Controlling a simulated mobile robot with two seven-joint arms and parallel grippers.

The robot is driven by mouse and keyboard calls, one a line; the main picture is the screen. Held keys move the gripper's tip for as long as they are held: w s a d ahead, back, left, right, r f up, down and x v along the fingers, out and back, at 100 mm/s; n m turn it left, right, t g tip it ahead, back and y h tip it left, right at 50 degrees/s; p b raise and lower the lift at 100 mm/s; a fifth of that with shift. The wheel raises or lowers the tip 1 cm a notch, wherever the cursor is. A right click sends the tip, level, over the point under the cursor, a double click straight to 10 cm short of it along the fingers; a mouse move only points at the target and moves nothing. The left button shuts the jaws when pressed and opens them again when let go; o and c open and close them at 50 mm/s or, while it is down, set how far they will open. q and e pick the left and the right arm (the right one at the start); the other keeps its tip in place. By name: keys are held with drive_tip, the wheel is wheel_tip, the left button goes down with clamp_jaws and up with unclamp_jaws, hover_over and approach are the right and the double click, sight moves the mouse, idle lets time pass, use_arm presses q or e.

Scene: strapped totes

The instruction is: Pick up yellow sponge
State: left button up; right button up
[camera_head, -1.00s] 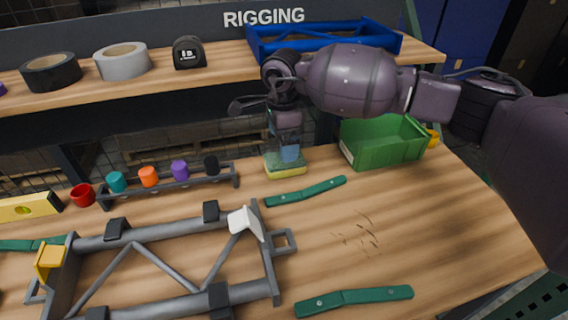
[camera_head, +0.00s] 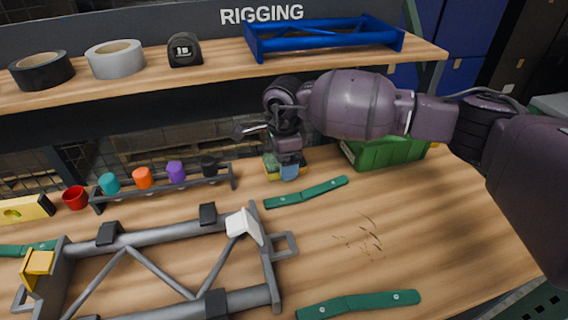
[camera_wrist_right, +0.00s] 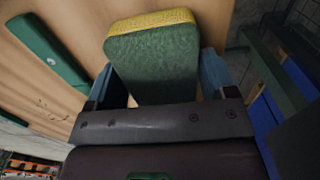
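The yellow sponge (camera_head: 270,169), with a green scouring side, lies on the wooden workbench behind the gray frame. In the head view it is partly hidden by my right gripper (camera_head: 288,170), which is lowered over it from above. In the right wrist view the sponge (camera_wrist_right: 155,55) shows its green side, with a yellow edge at the top. The blue fingers of my right gripper (camera_wrist_right: 162,80) are spread, one on each side of the sponge; whether they touch it is unclear. My left gripper is not in view.
A green bin (camera_head: 390,152) stands right of the sponge. A rack of colored cups (camera_head: 165,186) stands to its left. A green strap (camera_head: 306,193) and the gray frame (camera_head: 160,235) lie in front. The shelf (camera_head: 210,75) overhangs behind. The right bench area is mostly clear.

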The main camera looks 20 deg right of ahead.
drive_tip(key=c, duration=0.5)
drive_tip(key=shift+c, duration=0.2)
wheel_tip(320, 180, up, 20)
drive_tip(key=p, duration=0.3)
